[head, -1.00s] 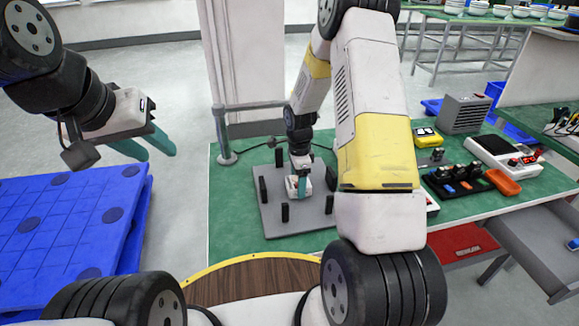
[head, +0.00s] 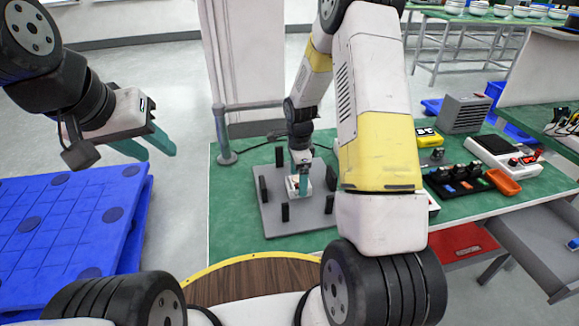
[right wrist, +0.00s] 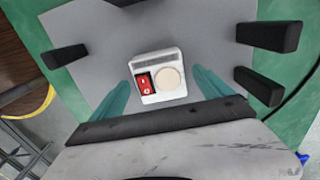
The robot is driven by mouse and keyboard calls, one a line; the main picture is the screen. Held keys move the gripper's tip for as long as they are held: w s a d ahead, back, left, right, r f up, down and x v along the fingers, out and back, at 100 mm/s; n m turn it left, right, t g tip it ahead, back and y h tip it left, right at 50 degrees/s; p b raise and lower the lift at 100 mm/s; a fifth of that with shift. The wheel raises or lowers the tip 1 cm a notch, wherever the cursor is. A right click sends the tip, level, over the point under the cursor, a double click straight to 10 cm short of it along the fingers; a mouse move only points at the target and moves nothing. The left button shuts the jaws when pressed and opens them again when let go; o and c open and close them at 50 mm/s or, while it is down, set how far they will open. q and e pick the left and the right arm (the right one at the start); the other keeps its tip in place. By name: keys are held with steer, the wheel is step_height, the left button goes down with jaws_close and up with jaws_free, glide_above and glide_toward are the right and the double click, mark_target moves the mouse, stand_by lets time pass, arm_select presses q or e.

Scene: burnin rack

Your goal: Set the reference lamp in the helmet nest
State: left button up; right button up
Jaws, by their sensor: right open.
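A white box with a red rocker switch and a round cream disc, which looks like the reference lamp (right wrist: 159,75), sits on a grey plate (head: 283,222) with several upright black posts, likely the helmet nest. The plate also shows in the right wrist view (right wrist: 215,30). My right gripper (head: 303,190) points down at the box. In the right wrist view its teal fingers (right wrist: 162,88) are spread, one on each side of the box, with visible gaps.
The green bench (head: 228,215) bears a black tray (head: 458,187) of small devices, an orange bin (head: 502,181), a white instrument (head: 503,155), a yellow device (head: 428,137) and a grey box (head: 464,113) on the right. Blue pallets (head: 70,225) stand at left. An open drawer (head: 525,255) juts out.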

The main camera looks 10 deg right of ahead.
steer(key=s+r+n+t, duration=0.1)
steer(key=s+r+n, duration=0.2)
steer(key=r, duration=1.5)
steer(key=s+a+r+n+t+y, duration=0.1)
steer(key=s+r+n+t, duration=0.1)
steer(key=s+r+n, duration=0.5)
steer(key=s+a+r+n+t+y, duration=0.1)
steer(key=s+r+n+t, duration=0.2)
steer(key=s+r+n, duration=0.4)
steer(key=s+n, duration=0.1)
steer(key=s, duration=0.6)
steer(key=shift+s+r, duration=0.15)
steer(key=shift+a, duration=0.1)
